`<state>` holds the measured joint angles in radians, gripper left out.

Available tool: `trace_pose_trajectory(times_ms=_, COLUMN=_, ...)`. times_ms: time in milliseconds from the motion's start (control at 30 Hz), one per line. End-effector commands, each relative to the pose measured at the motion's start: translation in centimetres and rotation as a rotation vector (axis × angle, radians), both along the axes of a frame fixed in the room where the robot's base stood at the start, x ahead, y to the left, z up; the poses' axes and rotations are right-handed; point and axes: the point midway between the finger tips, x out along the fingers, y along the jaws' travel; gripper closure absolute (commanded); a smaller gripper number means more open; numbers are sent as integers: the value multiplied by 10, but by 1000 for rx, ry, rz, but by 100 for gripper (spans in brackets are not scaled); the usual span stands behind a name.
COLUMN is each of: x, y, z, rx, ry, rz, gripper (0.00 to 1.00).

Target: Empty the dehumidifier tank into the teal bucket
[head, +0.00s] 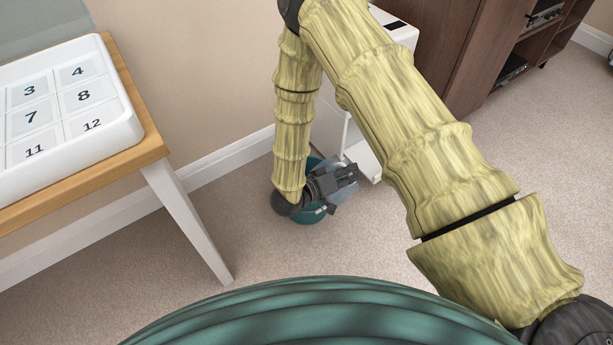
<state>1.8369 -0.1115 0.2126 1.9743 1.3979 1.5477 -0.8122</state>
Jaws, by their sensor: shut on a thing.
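The teal bucket (308,217) stands on the carpet near the wall, partly hidden by my gripper and forearm. My gripper (348,175) is over the bucket and shut on the dehumidifier tank (345,193), a bluish see-through piece mostly hidden by the fingers. I cannot tell the tank's tilt or whether water is in it. The white dehumidifier (362,160) stands by the wall just right of the bucket; my arm covers much of it, and its top shows behind the arm.
A wooden-topped table (152,145) with white legs stands at the left, holding a white tray (115,118) of numbered cards. A dark brown cabinet (455,45) stands at the back right. Carpet is clear at the right.

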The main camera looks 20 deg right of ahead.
Motion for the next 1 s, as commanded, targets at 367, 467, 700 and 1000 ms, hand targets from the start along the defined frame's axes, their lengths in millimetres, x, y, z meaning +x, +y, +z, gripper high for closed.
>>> trace_pose_trajectory(times_ms=367, x=-15, y=-11, z=3, rx=104, ry=-147, rz=-1, gripper=100)
trace_pose_trajectory(times_ms=467, x=-18, y=-13, z=0, rx=132, ry=-188, rz=-2, gripper=100)
trace_pose_trajectory(times_ms=700, x=-31, y=-22, z=-19, rx=193, ry=-274, rz=0, gripper=100)
trace_pose_trajectory(times_ms=1000, x=-45, y=-32, z=-30, rx=272, ry=-388, rz=-1, gripper=100)
